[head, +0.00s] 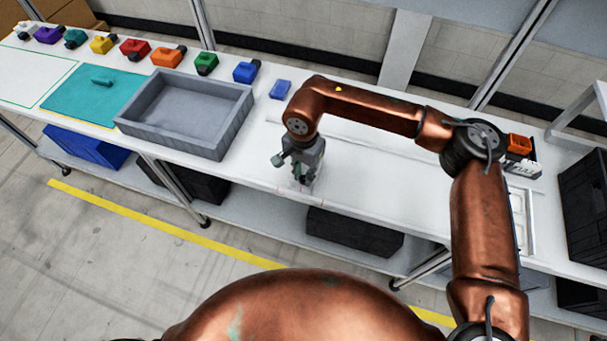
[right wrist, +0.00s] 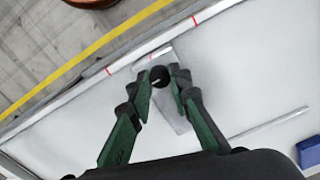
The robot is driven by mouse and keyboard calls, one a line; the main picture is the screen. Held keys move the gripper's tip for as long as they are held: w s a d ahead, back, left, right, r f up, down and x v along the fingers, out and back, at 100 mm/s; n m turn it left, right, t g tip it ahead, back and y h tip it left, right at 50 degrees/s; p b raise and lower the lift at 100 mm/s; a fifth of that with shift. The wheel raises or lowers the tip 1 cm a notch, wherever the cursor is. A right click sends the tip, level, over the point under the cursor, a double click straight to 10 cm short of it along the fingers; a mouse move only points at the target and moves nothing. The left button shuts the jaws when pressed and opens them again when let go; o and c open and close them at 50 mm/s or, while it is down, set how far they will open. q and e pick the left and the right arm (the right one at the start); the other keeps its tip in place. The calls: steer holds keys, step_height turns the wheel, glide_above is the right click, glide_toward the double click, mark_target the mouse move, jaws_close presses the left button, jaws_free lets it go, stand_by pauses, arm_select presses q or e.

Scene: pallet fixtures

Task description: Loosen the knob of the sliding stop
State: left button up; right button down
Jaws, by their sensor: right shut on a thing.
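The black knob (right wrist: 160,75) of the sliding stop sits between the two green fingertips of my right gripper (right wrist: 161,77) in the right wrist view. The gripper is shut on the knob from above. The sliding stop (right wrist: 171,107) is a pale grey plate under the knob, by the rail with red marks (right wrist: 148,58) along the table's front edge. In the head view my right gripper (head: 302,178) points down at the front edge, and its fingers mostly hide the knob and stop. My left gripper is not in view.
A grey tray (head: 240,118) stands left of my right gripper, with a teal mat (head: 75,100) beyond it. Several coloured parts line the back edge. A blue block (head: 280,90) lies behind the gripper. An orange item (head: 519,144) is at the right. The table's middle is mostly clear.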

mark_target(303, 178)
steer(key=shift+r, duration=0.1)
stand_by(0.3)
steer(key=c, duration=1.8)
jaws_free()
steer(key=shift+o, duration=0.2)
step_height(303, 178, up, 12)
